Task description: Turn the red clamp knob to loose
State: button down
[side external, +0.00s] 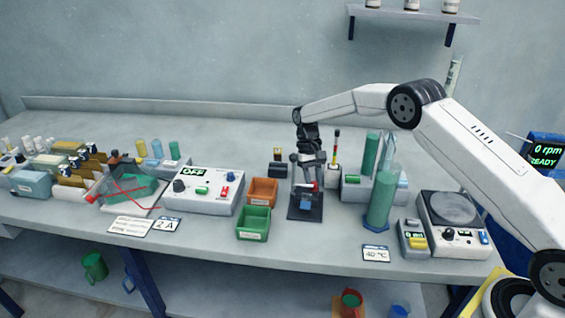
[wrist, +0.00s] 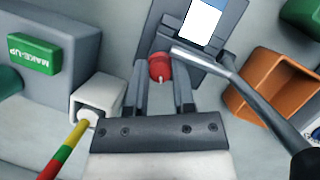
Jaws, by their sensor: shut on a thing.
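The red clamp knob (wrist: 160,68) sits between the two fingers of my gripper (wrist: 163,80) in the wrist view, with the fingers closed on its sides. The knob belongs to a dark grey clamp stand (wrist: 227,38) that carries a blue and white piece (wrist: 202,20). In the side external view the stand's dark base (side external: 305,210) rests on the bench, and my gripper (side external: 308,180) points down over it. A small part of the red knob (side external: 316,186) shows there beside the fingers. Whether the knob is tight or loose cannot be read.
A metal rod (wrist: 225,75) runs close beside the fingers. An orange bin (side external: 263,191) and a green bin (side external: 254,222) stand left of the stand. A green cylinder (side external: 382,200) stands right.

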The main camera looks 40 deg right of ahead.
dwell(0.3)
jog(key=shift+c, duration=2.3)
grip_release()
jog(key=m+y, duration=0.1)
jog(key=m, duration=0.1)
jog(key=shift+r+m, duration=0.1)
jog(key=shift+m, duration=0.3)
jog(key=v, duration=0.7)
jog(key=shift+r+t, duration=0.3)
jog(key=shift+r, duration=0.15)
jog(key=shift+s, duration=0.2)
